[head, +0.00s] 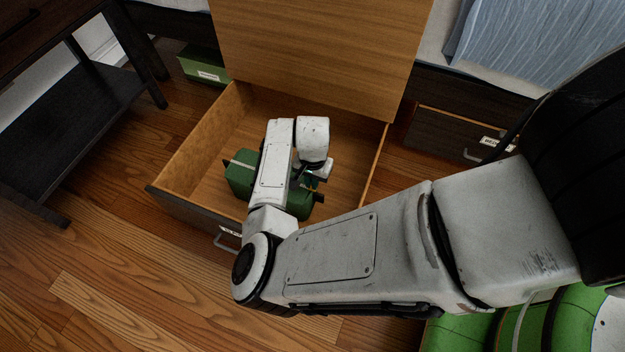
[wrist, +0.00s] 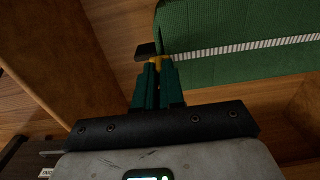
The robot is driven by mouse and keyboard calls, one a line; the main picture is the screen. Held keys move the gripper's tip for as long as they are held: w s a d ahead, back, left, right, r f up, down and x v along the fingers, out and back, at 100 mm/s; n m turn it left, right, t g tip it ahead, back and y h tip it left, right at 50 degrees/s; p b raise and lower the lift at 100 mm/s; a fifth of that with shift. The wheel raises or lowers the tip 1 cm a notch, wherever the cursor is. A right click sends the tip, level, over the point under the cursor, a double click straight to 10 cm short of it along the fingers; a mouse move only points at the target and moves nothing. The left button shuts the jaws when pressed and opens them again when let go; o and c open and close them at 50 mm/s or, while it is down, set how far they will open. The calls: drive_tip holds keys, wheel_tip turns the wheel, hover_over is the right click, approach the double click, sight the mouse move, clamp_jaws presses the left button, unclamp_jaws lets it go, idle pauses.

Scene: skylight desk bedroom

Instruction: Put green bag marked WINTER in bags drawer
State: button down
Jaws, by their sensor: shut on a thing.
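The green bag (head: 240,178) lies inside the open wooden drawer (head: 190,150), with a pale stripe and dark end tabs showing. My arm covers its middle, and no WINTER marking is readable. In the wrist view the green bag (wrist: 235,62) fills the upper right, with a light striped band across it. My gripper (wrist: 158,64) is shut at the bag's near end, beside a small dark tab, with yellow at its tips. In the head view my gripper is mostly hidden behind my wrist, over the drawer. The drawer's front label (head: 231,231) is partly covered by my arm.
A wooden panel (head: 320,45) stands upright behind the drawer. A green labelled box (head: 203,66) is on the floor at back left. A dark shelf table (head: 75,125) stands left. A closed labelled drawer (head: 450,137) is at the right, under the bed.

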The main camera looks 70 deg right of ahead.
drive_tip(key=c, duration=1.2)
unclamp_jaws()
drive_tip(key=shift+c, duration=0.2)
wheel_tip(320, 180, up, 12)
drive_tip(key=p, duration=0.6)
drive_tip(key=d+r+n+t+h, duration=0.1)
drive_tip(key=d+r+n+h, duration=0.4)
drive_tip(key=d+r, duration=0.7)
drive_tip(key=s+a+f+n+y, duration=0.1)
drive_tip(key=s+a+f+n, duration=0.1)
drive_tip(key=a, duration=0.7)
drive_tip(key=s+a+f+n+y, duration=0.2)
drive_tip(key=a+n, duration=0.4)
drive_tip(key=a, duration=0.3)
drive_tip(key=s+a+f+n+y, duration=0.1)
drive_tip(key=s+a+f+n, duration=0.3)
drive_tip(key=a, duration=0.5)
drive_tip(key=shift+s+a+y, duration=0.25)
drive_tip(key=shift+s+y, duration=0.15)
drive_tip(key=shift+s, duration=0.55)
